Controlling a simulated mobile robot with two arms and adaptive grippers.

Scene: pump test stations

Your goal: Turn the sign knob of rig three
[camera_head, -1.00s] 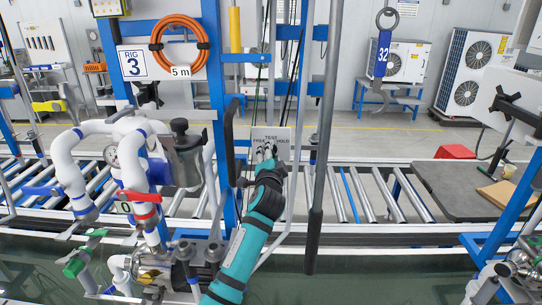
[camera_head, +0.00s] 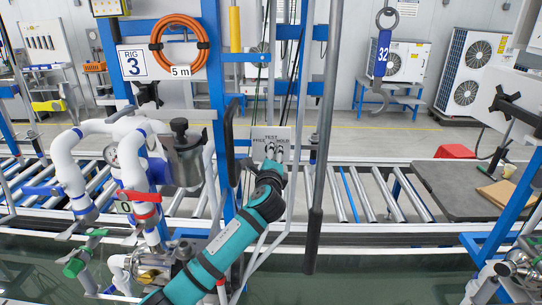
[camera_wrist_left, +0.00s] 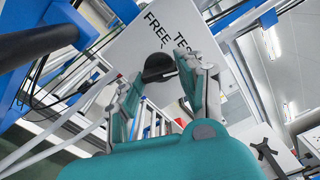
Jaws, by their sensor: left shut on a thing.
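My left gripper (camera_head: 273,151) is at the plate's front, hiding most of the knob. In the wrist view a dark round knob (camera_wrist_left: 158,66) sits between the fingers of my left gripper (camera_wrist_left: 163,75), which are shut on it. I cannot tell exactly which word the knob points to. My right gripper is not in view.
The RIG 3 label (camera_head: 132,63) and an orange hose coil (camera_head: 179,46) hang at upper left. A grey vertical pole (camera_head: 322,150) stands just right of the sign. White pipework (camera_head: 68,165) fills the left, and a roller conveyor (camera_head: 362,195) runs across.

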